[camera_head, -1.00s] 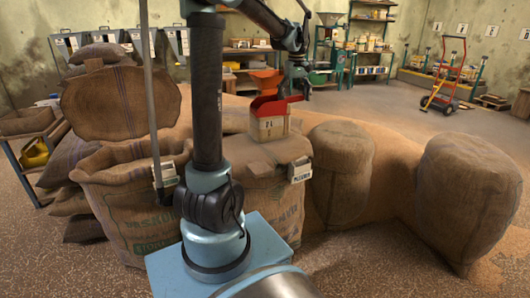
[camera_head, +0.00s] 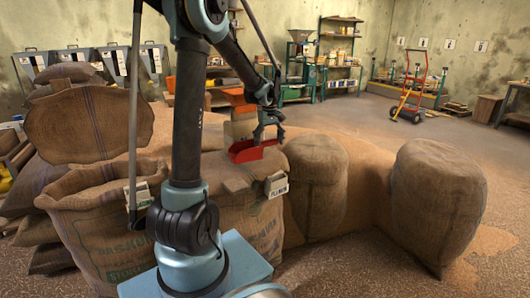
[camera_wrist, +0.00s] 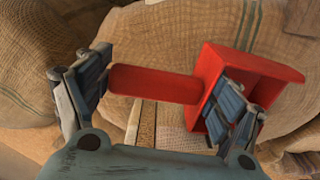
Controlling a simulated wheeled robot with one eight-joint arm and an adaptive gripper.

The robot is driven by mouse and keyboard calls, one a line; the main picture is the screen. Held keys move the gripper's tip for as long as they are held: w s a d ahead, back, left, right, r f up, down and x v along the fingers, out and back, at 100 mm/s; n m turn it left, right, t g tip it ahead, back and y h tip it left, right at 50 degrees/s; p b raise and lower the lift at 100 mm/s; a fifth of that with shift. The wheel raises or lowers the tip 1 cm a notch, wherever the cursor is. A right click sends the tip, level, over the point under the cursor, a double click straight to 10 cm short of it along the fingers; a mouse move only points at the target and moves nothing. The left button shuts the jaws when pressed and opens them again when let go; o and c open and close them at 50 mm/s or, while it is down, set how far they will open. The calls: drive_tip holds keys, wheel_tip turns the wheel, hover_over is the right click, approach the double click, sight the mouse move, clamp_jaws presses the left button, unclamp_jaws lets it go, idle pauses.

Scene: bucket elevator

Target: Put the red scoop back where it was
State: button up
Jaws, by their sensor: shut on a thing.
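The red scoop (camera_head: 248,152) is held in my gripper (camera_head: 268,137), low over the top of the burlap sack in the middle of the head view. In the wrist view the scoop's red handle (camera_wrist: 155,84) lies crosswise between the fingers of my gripper (camera_wrist: 160,98). The left finger is at the handle's end and the right finger is at the scoop's pan (camera_wrist: 262,75). Whether the scoop touches the sack below cannot be told. A pale box (camera_head: 241,128) stands just behind the scoop, partly hidden by it.
An open burlap sack (camera_head: 105,230) stands at left. Two full sacks, a middle one (camera_head: 318,185) and a right one (camera_head: 437,205), stand to the right. A label tag (camera_head: 277,185) hangs on the near sack. An orange hopper (camera_head: 241,97) shows behind the box.

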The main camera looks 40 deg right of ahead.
drive_tip(key=shift+f, duration=1.9)
drive_tip(key=o, duration=1.2)
